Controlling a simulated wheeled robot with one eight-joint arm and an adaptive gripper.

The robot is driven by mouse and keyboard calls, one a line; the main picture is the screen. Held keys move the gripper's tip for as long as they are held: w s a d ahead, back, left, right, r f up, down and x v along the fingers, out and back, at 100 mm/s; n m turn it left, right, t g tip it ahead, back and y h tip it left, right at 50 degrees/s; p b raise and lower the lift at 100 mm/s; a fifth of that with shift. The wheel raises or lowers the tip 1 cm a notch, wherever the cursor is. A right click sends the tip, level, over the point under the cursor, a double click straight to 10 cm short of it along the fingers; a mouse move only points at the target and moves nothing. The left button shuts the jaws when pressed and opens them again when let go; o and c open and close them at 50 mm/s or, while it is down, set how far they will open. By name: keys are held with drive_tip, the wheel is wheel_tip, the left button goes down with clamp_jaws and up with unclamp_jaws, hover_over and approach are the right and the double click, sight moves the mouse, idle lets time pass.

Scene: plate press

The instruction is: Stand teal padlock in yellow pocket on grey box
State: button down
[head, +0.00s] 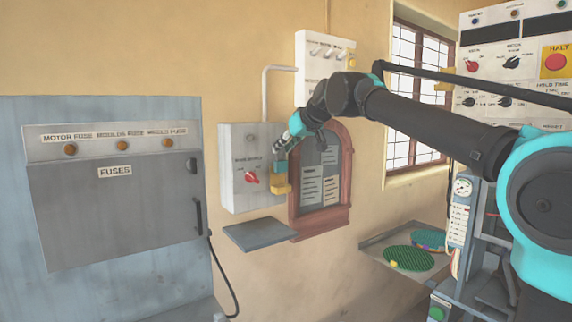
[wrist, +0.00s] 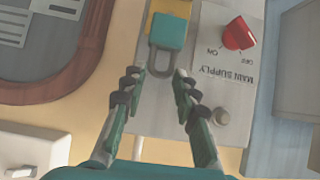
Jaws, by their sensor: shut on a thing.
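The teal padlock (head: 280,167) is upright at the right edge of the grey box (head: 238,142), with its body directly above the yellow pocket (head: 281,188). In the wrist view the padlock body (wrist: 168,31) meets or overlaps the yellow pocket (wrist: 170,6) at the top edge of the picture. Whether its lower end is inside the pocket or just in front of it, I cannot tell. My gripper (wrist: 157,75) is shut on the padlock by its grey shackle, which lies between the fingertips. In the head view my gripper (head: 284,146) is just above the padlock.
A red switch (head: 251,178) is on the box front. A dark shelf (head: 260,234) juts out below the box. A red-framed noticeboard (head: 341,180) stands close on the right. A large fuse cabinet (head: 120,210) is at left.

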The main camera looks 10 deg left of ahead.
sight(283, 167)
drive_tip(key=shift+f, duration=2.6)
drive_tip(key=shift+f, duration=0.2)
drive_tip(key=shift+f, duration=0.35)
drive_tip(key=c, duration=1.2)
unclamp_jaws()
drive_tip(key=shift+o, duration=0.2)
